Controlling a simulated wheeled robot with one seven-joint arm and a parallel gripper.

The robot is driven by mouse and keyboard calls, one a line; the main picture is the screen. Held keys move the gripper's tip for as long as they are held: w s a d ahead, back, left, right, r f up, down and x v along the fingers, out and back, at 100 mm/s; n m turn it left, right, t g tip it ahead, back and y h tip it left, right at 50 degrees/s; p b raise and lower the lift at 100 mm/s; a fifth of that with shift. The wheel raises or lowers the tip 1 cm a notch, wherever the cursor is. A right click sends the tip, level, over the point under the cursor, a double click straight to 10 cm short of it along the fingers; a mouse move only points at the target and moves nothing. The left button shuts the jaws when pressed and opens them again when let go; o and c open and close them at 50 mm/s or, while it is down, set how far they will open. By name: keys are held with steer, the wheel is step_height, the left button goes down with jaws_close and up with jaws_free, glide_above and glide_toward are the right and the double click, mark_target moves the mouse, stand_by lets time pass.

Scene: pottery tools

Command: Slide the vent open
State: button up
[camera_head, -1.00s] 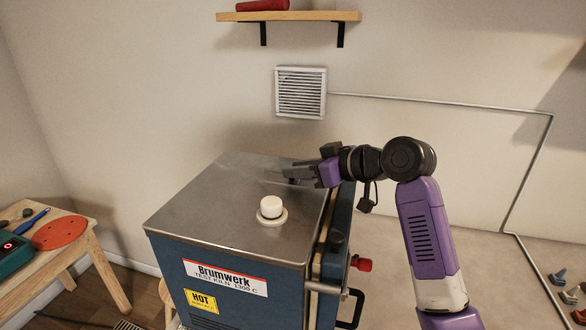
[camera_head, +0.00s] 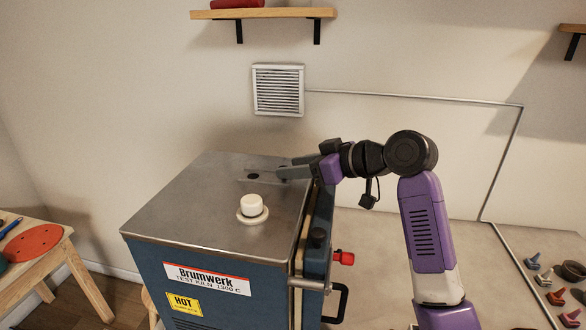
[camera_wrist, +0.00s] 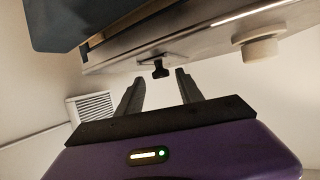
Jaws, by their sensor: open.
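A small dark knob (camera_head: 252,177) stands on the steel top of the blue kiln (camera_head: 175,205), on a thin plate that looks like a sliding vent cover. In the wrist view the black knob (camera_wrist: 160,69) shows ahead of the fingertips, lined up with the gap. My gripper (camera_head: 281,173) reaches in low over the kiln top from the right. It is open and empty, its fingers (camera_wrist: 158,76) apart and clear of the knob. I cannot tell whether the vent hole is uncovered.
A white plug (camera_head: 252,206) sits in the kiln top nearer the front. A louvred grille (camera_head: 278,90) is on the back wall, below a shelf (camera_head: 264,13). A wooden table (camera_head: 62,250) stands left. Small tools (camera_head: 545,275) lie at the right.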

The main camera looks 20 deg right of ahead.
steer(key=b+v, duration=0.1)
steer(key=v, duration=0.6)
steer(key=shift+b, duration=0.3)
steer(key=shift+s+d, duration=0.1)
steer(key=shift+d, duration=0.05)
